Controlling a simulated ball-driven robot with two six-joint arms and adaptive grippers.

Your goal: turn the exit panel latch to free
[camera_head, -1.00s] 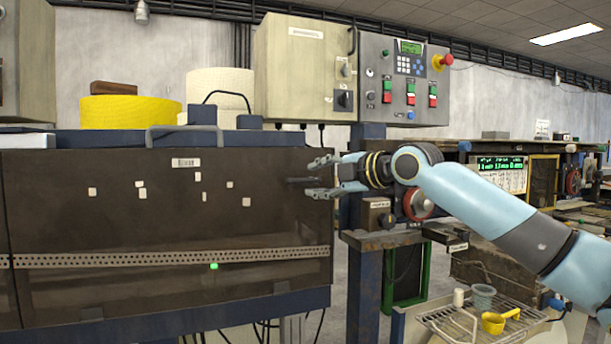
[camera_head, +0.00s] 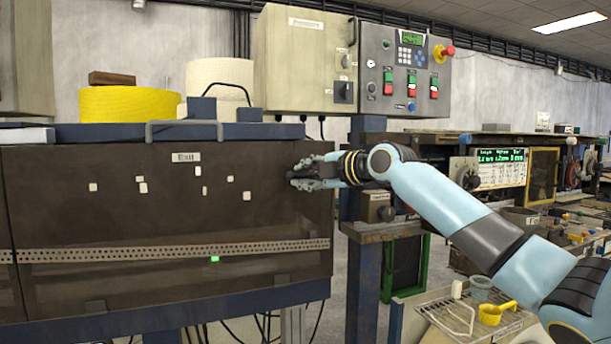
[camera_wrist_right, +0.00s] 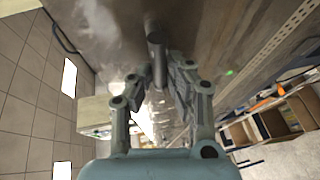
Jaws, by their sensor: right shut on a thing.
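The dark brown exit panel (camera_head: 130,220) fills the left of the head view, with small pale labels and a perforated strip across it. My right gripper (camera_head: 297,178) is at the panel's upper right edge, its fingers closed together. In the right wrist view my right gripper (camera_wrist_right: 160,80) is shut on a dark, rod-like latch handle (camera_wrist_right: 156,48) that stands up between the fingertips. In the head view the fingers hide most of the latch, so I cannot tell its angle. My left gripper is not in view.
A control box (camera_head: 405,80) with a red emergency knob stands above and to the right. A yellow roll (camera_head: 130,104) lies on top of the machine. A wire rack (camera_head: 450,318) with a yellow scoop (camera_head: 494,313) stands below my right arm.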

